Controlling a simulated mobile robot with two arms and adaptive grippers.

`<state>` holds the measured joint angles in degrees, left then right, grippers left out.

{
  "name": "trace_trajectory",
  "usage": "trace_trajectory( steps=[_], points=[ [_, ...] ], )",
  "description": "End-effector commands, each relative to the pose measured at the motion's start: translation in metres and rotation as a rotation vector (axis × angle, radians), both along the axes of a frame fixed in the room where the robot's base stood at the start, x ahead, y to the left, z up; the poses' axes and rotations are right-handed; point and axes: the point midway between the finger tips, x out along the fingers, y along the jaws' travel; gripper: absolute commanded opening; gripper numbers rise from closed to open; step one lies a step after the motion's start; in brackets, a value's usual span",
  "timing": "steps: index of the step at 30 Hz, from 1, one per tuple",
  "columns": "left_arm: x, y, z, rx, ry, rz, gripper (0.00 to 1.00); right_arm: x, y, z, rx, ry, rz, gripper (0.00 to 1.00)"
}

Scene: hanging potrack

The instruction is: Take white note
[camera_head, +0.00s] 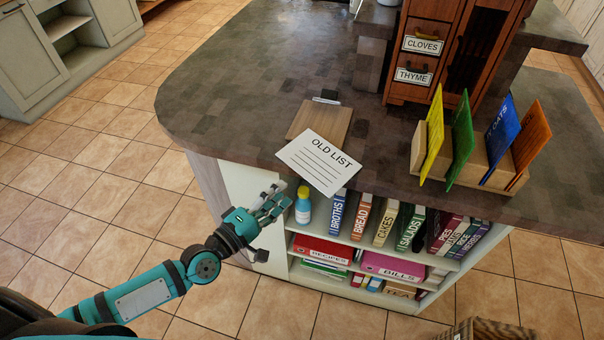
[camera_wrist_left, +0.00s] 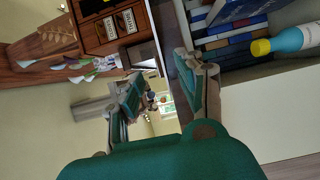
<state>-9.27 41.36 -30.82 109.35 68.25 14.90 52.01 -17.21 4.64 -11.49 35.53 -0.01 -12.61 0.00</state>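The white note (camera_head: 318,162), headed "OLD LIST", lies at the counter's front edge in the head view. Its upper part overlaps a brown clipboard (camera_head: 321,122), and its lower corner sticks out past the edge. My left gripper (camera_head: 276,203) is below and to the left of the note, in front of the shelf and apart from the note. Its fingers are spread and empty; they also show apart in the left wrist view (camera_wrist_left: 158,76). I cannot clearly make out the note in the wrist view. My right gripper is not in view.
A blue bottle (camera_head: 303,206) with a yellow cap stands on the shelf right beside my left gripper. Several books and binders fill the shelves. A wooden holder (camera_head: 484,172) with coloured cards and a drawer cabinet (camera_head: 420,50) stand on the counter (camera_head: 235,80), which is clear at left.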

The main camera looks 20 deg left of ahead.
Motion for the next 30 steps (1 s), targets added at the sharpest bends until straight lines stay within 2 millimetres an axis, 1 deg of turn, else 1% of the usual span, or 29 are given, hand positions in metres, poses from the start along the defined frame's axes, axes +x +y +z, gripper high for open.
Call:
trace_trajectory(
  steps=[1, 6, 12, 18, 27, 30],
  points=[
    [0.008, -0.004, 0.002, -0.001, -0.003, 0.001, 0.38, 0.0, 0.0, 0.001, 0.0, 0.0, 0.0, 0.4],
    [0.03, -0.016, 0.001, -0.001, -0.002, 0.0, 0.38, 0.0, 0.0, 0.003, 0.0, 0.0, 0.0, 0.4],
    [0.05, -0.026, 0.001, 0.0, -0.001, 0.0, 0.38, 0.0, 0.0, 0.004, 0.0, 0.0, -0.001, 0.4],
    [0.06, -0.031, 0.0, 0.002, 0.0, -0.001, 0.38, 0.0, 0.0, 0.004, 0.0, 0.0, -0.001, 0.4],
    [0.061, -0.032, -0.001, 0.003, 0.001, -0.001, 0.38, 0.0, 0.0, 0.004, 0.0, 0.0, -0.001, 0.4],
    [0.061, -0.032, -0.001, 0.003, 0.001, -0.001, 0.32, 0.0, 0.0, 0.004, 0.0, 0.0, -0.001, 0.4]
  ],
)
